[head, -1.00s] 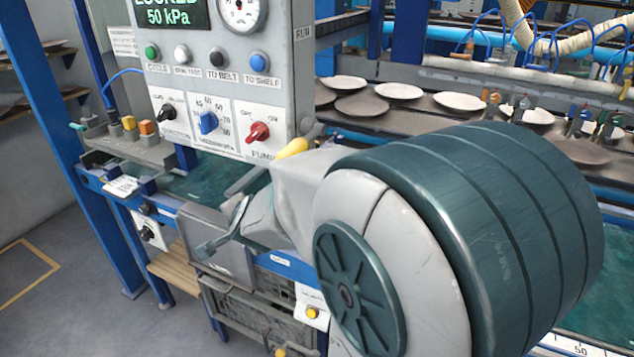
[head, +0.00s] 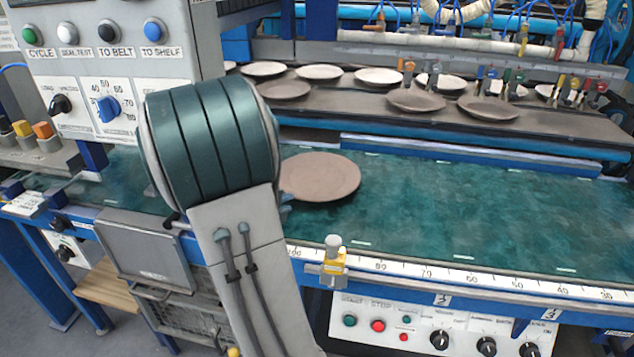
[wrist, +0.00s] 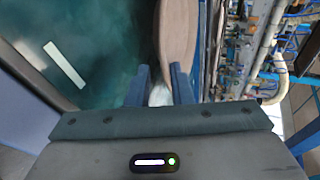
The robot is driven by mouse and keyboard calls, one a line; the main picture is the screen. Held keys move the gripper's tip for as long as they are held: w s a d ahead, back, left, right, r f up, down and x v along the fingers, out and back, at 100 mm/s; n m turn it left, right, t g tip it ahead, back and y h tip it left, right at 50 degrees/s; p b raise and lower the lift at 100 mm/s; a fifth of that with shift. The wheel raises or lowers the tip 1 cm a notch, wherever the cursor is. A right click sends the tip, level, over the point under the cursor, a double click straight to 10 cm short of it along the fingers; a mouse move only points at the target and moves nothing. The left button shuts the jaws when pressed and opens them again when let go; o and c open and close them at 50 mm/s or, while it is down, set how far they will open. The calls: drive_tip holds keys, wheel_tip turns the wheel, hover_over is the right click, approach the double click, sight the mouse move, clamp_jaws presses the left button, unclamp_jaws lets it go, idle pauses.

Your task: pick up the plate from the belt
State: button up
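A brown, round plate (head: 322,178) appears over the left part of the green belt (head: 480,215) in the head view. I cannot tell whether it touches the belt. My arm hides my gripper in that view and overlaps the plate's left side. In the wrist view my gripper (wrist: 161,80) has its two blue fingers apart, with a gap between them. The plate (wrist: 178,35) lies just beyond the fingertips, its near rim close to the right finger. I see no clear grip on it.
A panel with buttons and knobs (head: 105,60) stands left of my arm. A rack behind the belt holds several plates (head: 415,100). A ruled front rail (head: 450,280) carries a yellow clamp (head: 333,268). The belt's right part is clear.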

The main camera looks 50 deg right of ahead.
sight(297, 197)
drive_tip(key=x, duration=0.7)
drive_tip(key=shift+d, duration=0.2)
drive_tip(key=shift+r, duration=0.1)
clamp_jaws()
idle(1.0)
